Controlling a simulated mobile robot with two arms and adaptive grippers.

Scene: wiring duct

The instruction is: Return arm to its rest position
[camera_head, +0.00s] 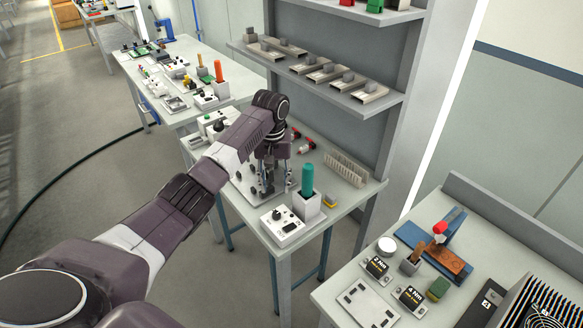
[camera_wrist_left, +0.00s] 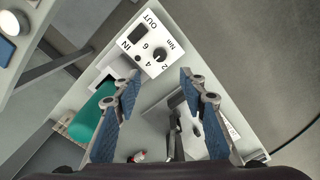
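My left arm reaches in from the lower left of the head view over the middle workbench. Its gripper (camera_head: 268,188) points down over a light plate (camera_head: 243,186) on that bench. In the left wrist view the two blue-padded fingers of the gripper (camera_wrist_left: 158,82) stand wide apart with nothing held between them. Part of the plate and a dark metal piece show beyond and between the fingers; the gap to them is hard to judge. My right gripper is in neither view.
Near the gripper stand a white dial box (camera_head: 283,226) and a green-handled tool (camera_head: 307,180) in a holder. A slotted duct piece (camera_head: 346,170) lies behind. A grey shelf (camera_head: 365,108) overhangs the bench's back. Floor at left (camera_head: 60,130) is clear except a cable.

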